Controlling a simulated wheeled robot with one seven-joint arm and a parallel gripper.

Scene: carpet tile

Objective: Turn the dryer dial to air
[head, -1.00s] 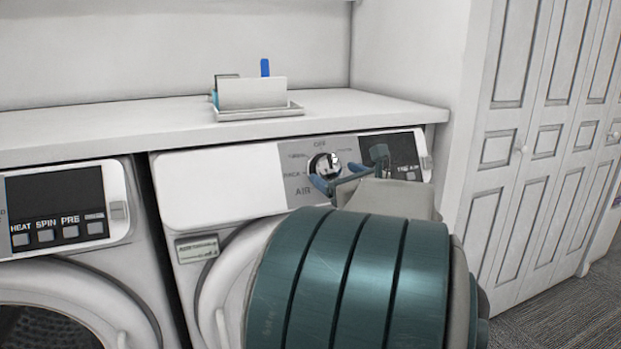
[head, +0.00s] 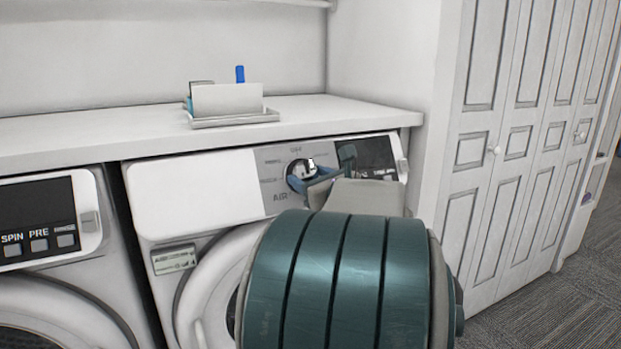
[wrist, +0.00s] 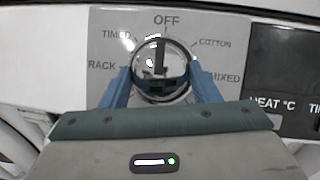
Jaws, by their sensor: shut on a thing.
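The dryer (head: 195,195) has a round chrome dial (head: 298,172) on a grey panel. In the wrist view the dial (wrist: 158,52) sits below the OFF label, ringed by TIMED, RACK, COTTON and MIXED. A dark bar on the dial's face stands nearly upright, towards OFF. My gripper (wrist: 163,84) is shut on the dial, one blue finger on each side. In the head view my arm partly covers the gripper (head: 314,183).
A washer (head: 50,265) stands at the left. A white counter (head: 330,108) runs above both machines and holds a tray (head: 235,119) with a box. Panelled closet doors (head: 515,140) stand at the right, beside open carpet (head: 535,310).

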